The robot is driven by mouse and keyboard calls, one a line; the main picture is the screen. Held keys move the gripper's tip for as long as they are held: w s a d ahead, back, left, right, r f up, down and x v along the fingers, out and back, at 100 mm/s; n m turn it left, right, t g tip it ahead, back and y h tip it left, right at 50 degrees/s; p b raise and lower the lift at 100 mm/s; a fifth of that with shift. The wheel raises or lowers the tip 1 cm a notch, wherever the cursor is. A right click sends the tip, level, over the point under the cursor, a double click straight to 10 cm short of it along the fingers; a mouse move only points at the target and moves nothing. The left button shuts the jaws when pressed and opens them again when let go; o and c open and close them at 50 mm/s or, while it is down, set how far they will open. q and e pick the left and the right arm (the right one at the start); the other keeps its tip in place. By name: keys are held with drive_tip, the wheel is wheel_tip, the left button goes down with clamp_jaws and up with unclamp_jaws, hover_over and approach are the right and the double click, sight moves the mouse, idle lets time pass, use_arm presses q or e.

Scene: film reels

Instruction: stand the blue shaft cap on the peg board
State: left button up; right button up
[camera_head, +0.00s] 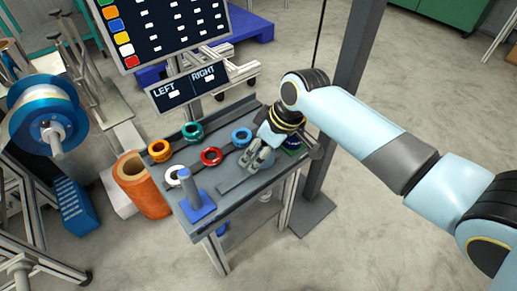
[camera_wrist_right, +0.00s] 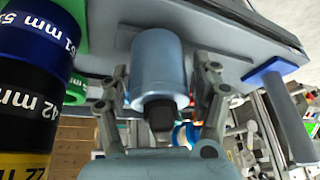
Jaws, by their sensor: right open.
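My right gripper (camera_head: 256,163) is over the right part of the grey table, fingers down and open. In the right wrist view a light blue cylinder with a dark knob (camera_wrist_right: 158,65) stands between the spread fingers (camera_wrist_right: 163,95); it may be the blue shaft cap. In the head view the fingers mostly hide it. A grey slab (camera_head: 236,184) lies under the gripper. A grey peg on a square blue base (camera_head: 203,213) stands at the table's near left corner; it also shows in the right wrist view (camera_wrist_right: 277,66). I cannot tell which part is the peg board.
A banded stepped cylinder (camera_wrist_right: 35,75) stands close beside the gripper. A dark post (camera_head: 352,90) rises behind.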

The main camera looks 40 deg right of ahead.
drive_tip(key=p+v, duration=0.4)
drive_tip(key=v, duration=0.8)
drive_tip(key=shift+r, duration=0.1)
